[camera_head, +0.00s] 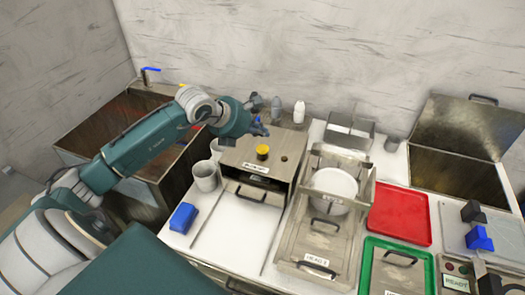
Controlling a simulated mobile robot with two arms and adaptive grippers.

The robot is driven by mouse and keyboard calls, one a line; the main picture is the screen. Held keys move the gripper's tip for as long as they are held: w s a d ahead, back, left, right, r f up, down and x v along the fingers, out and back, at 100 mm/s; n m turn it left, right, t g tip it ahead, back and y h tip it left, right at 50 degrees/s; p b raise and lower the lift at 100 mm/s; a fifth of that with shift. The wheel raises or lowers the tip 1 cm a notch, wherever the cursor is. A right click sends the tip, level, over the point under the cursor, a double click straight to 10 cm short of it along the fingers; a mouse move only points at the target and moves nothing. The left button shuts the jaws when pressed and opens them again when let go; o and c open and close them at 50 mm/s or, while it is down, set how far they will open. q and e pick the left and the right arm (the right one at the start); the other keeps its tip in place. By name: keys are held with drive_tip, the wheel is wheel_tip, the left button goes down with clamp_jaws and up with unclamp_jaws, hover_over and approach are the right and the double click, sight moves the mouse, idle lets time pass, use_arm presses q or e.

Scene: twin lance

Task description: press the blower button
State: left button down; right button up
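A metal box (240,160) with a front drawer stands on the white counter. On its top are a yellow round knob or button (262,152) and a smaller dark one (284,158). Which of them is the blower button, I cannot tell; the box's label is too small to read. My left gripper (261,129) reaches in from the left over the back of the box, a little behind the yellow button in the picture and apart from it. Its fingers are small and dark, so their opening is unclear. I do not make out my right gripper.
Light cups (204,176) and a blue block (183,217) are left of the box. Bottles (299,112) stand behind it. A metal rack with a white bowl (334,190), a red tray (400,214), a green-rimmed tray (372,265) and a READY panel (457,284) lie to the right.

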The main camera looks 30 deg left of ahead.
sight(262, 150)
use_arm(q)
drive_tip(key=shift+f+b, duration=1.3)
drive_tip(key=shift+f, duration=0.45)
drive_tip(key=shift+f+b, duration=0.4)
drive_tip(key=shift+b, duration=0.15)
drive_tip(key=shift+f+b, duration=0.55)
drive_tip(key=shift+b, duration=0.05)
idle(0.5)
drive_tip(key=shift+r, duration=0.15)
drive_tip(key=shift+r+p, duration=0.4)
drive_tip(key=shift+r, duration=0.4)
drive_tip(key=shift+r+p, duration=1.2)
drive_tip(key=shift+r, duration=1.35)
